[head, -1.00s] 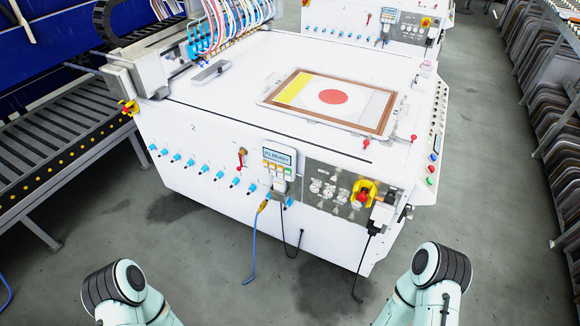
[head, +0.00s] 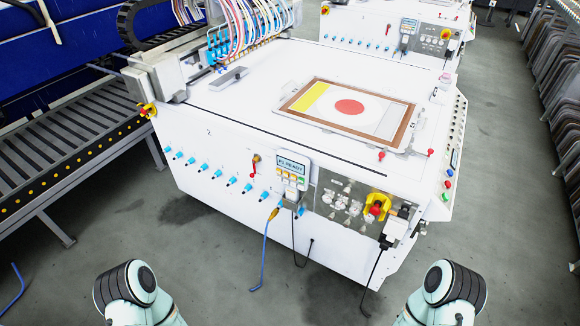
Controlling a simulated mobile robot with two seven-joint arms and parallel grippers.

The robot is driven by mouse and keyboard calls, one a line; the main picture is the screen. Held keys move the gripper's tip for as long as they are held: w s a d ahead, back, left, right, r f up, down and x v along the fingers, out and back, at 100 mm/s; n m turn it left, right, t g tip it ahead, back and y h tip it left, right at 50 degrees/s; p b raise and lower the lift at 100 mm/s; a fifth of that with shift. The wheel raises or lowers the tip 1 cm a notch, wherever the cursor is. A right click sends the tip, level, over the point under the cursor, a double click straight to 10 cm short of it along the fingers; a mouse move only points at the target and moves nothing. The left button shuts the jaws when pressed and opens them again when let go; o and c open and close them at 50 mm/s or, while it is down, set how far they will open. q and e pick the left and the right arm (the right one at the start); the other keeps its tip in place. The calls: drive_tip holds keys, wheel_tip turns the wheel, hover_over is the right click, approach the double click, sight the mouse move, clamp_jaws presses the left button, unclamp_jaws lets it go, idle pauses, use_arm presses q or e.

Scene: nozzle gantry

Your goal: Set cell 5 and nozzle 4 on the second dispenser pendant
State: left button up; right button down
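A white pendant (head: 291,171) with a lit display and several coloured buttons hangs on the front of the near white machine (head: 350,150). Its display seems to read "P2 READY", though the text is small. A "2" is printed on the machine's front panel. A second similar pendant (head: 408,26) is on the machine behind, too small to read. My two arms show only as links at the bottom left and bottom right, well short of the pendant. Neither gripper is in view.
Blue knobs and a red-handled valve (head: 255,163) line the front panel. A yellow-and-red emergency stop (head: 376,207) is right of the pendant. A blue cable (head: 264,250) and black cables hang to the floor. A roller conveyor (head: 70,150) stands left. The floor in front is clear.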

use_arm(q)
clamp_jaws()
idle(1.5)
